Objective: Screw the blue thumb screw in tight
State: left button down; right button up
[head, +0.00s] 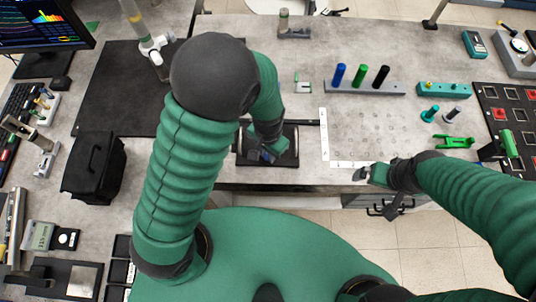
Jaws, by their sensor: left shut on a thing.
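My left gripper (262,156) reaches down over a black fixture (284,158) at the front edge of the table. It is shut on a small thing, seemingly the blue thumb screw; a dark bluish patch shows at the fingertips. The gripper and arm hide most of the screw, so I cannot tell how deep it sits. My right gripper (361,174) hangs near the table's front edge, right of the fixture and apart from it. Its fingers are too small to read.
A white-bordered grid of holes (325,140) lies right of the fixture. Behind it, a grey rack (395,88) holds blue, green and black cylinders. A black case (94,168) stands at left near a dark mat (105,85). Teal and green parts lie at right.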

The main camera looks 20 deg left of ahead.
pick_arm(q)
jog(key=m, duration=0.7)
jog(key=shift+f, duration=0.1)
jog(key=m, duration=0.4)
jog(key=shift+s, duration=0.15)
jog(key=c, duration=1.1)
grip_release()
jog(key=shift+c, duration=0.2)
notch_tip(320, 180, up, 17)
jog(key=p, duration=0.2)
jog(key=s+a+f+n+t, duration=0.2)
jog(key=a+n, duration=0.6)
jog(key=n, duration=0.7)
jog(key=shift+s+a+f+t, duration=0.3)
jog(key=shift+s+a+f, duration=0.1)
jog(key=shift+s+f, duration=0.4)
